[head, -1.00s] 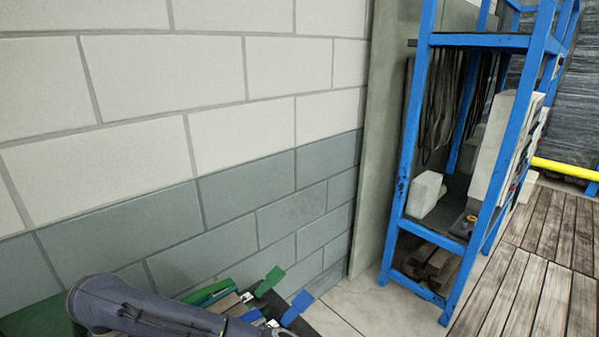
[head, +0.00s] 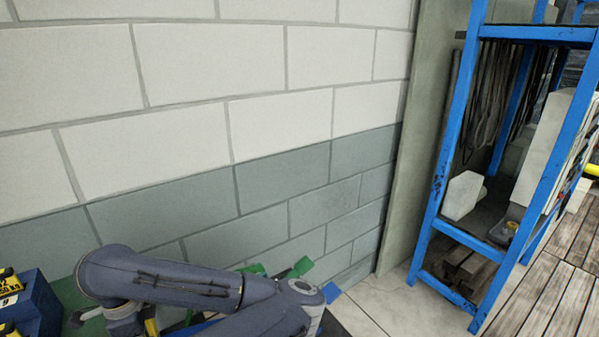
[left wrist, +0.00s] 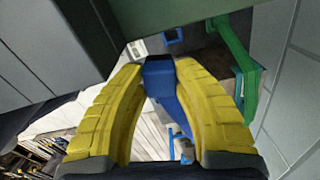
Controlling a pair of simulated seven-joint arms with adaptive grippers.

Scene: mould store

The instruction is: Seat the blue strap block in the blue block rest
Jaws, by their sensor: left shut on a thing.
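My left gripper (left wrist: 162,85) shows in the left wrist view, its two yellow fingers shut on the blue strap block (left wrist: 160,70). The block has a dark blue end between the fingertips and a brighter blue side running down between them. A small blue squared frame (left wrist: 173,36) lies beyond the fingertips, apart from the block; I cannot tell if it is the blue block rest. In the head view a blue piece (head: 331,292) shows just past my left arm, which hides the gripper and block there. My right gripper is in neither view.
A green bracket-like piece (left wrist: 238,60) stands close to the right finger. A dark green surface fills the top of the wrist view. A blue rack (head: 448,160) stands at right in the head view, by the block wall (head: 250,140). A blue item with yellow labels (head: 36,306) sits at far left.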

